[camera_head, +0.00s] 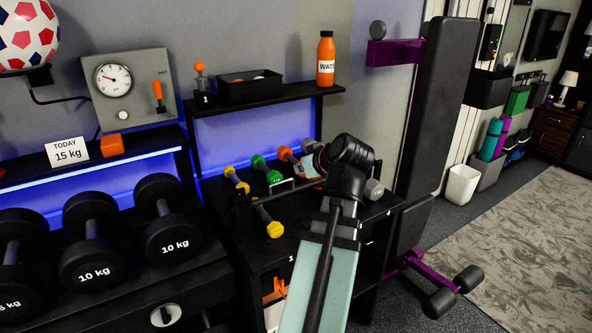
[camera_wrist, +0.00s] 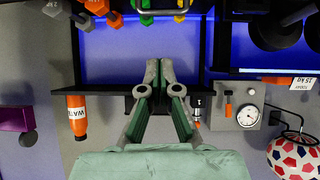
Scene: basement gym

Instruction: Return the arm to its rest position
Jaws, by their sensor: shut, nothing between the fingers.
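My gripper (camera_wrist: 159,70) shows in the wrist view with its two fingers brought together and nothing between them. This view is upside down, and the fingers overlap the black shelf and the blue-lit wall behind them. No object touches the fingertips as far as I can see. In the head view my arm rises from the bottom, with a pale green link and a black joint in front of the small-dumbbell stand.
Small colored dumbbells (camera_head: 267,170) lie on the black stand, partly behind my arm. An orange water bottle (camera_head: 326,59) and a black bin (camera_head: 250,87) stand on the shelf above. Large black dumbbells (camera_head: 92,243) are at left. An upright bench (camera_head: 437,110) stands right; floor beyond is open.

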